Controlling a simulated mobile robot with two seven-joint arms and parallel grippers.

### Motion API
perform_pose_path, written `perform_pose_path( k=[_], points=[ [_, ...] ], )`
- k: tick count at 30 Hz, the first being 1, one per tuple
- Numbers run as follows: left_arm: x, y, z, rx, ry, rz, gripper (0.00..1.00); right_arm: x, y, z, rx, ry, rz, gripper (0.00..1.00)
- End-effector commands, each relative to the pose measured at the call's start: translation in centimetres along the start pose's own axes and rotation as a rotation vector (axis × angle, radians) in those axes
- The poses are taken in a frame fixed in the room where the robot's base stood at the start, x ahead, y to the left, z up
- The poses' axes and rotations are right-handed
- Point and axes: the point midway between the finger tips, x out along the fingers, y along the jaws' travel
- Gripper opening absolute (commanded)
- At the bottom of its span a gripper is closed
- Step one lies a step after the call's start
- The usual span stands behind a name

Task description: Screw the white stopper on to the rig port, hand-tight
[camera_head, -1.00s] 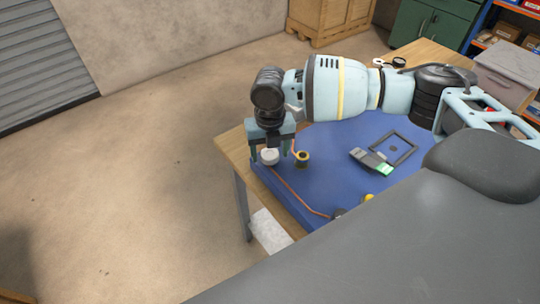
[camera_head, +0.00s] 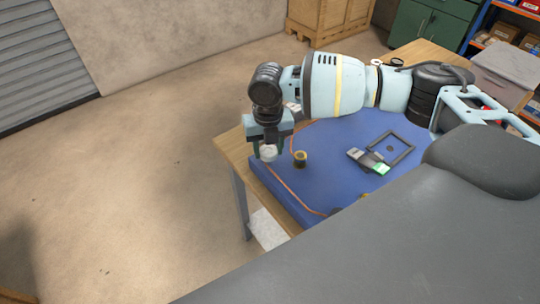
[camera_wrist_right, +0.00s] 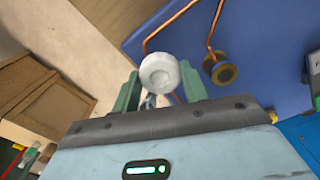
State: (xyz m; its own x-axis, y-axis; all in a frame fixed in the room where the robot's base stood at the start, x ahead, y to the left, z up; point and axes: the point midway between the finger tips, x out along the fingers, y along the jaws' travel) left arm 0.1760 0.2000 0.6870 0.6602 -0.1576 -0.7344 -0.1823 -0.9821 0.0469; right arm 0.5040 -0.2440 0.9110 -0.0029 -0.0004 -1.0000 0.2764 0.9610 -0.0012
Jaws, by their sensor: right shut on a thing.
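The white stopper (camera_head: 268,154) is a round white knob held between the fingers of my right gripper (camera_head: 269,149), which is shut on it. In the right wrist view the stopper (camera_wrist_right: 160,73) sits between the green fingertips of the gripper (camera_wrist_right: 160,88). A round brass fitting with a dark centre (camera_head: 300,158), apparently the rig port, stands just right of the stopper on the blue mat, apart from it. It also shows in the right wrist view (camera_wrist_right: 224,74), joined to a copper pipe. What lies directly behind the stopper is hidden. My left gripper is not in view.
A copper pipe (camera_head: 295,194) runs along the mat's near left edge. A grey handheld device with a green screen (camera_head: 370,161) and a dark square frame (camera_head: 390,147) lie on the blue mat (camera_head: 340,185). The wooden table's edge is close to the gripper.

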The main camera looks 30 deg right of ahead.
Motion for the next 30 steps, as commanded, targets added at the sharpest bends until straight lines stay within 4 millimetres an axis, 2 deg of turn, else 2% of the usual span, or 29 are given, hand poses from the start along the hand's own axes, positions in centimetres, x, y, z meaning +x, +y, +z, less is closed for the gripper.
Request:
perform_pose_path(
  k=[1, 12, 23, 30],
  points=[
    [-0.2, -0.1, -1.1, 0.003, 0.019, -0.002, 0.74, -1.3, 0.1, 0.1, 0.000, -0.009, 0.004, 0.00],
    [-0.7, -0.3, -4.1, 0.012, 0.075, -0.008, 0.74, -4.8, 0.0, 0.1, 0.000, -0.009, 0.004, 0.00],
    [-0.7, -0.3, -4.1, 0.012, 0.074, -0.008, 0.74, -4.8, 0.0, -0.1, 0.045, -0.003, 0.002, 0.00],
    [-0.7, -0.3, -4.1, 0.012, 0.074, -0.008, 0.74, -5.3, 0.2, -1.1, 0.291, -0.006, 0.004, 0.00]
  ],
)
